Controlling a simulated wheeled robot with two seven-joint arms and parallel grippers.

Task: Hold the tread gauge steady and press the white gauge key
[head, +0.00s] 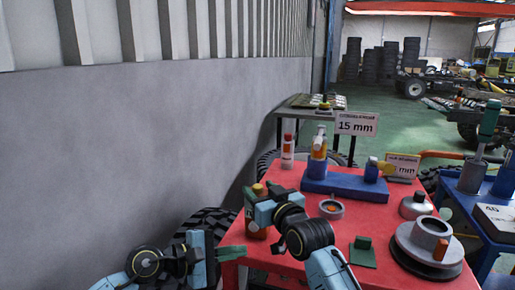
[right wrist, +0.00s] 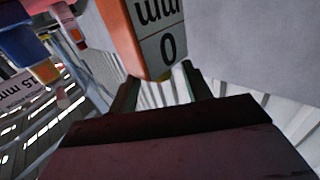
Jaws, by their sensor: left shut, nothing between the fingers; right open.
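The orange tread gauge (right wrist: 146,38) with a grey face reading "mm" and "0" upside down fills the top middle of the right wrist view. In the head view an orange-brown body that looks like it (head: 257,222) stands at the red table's near left corner, partly hidden by my right gripper. My right gripper (head: 250,205) is open around or just beside it; its two fingertips show below the gauge in the right wrist view (right wrist: 160,88). My left gripper (head: 238,252) is shut and empty, lower, beside the table's near left edge. I cannot make out the white key.

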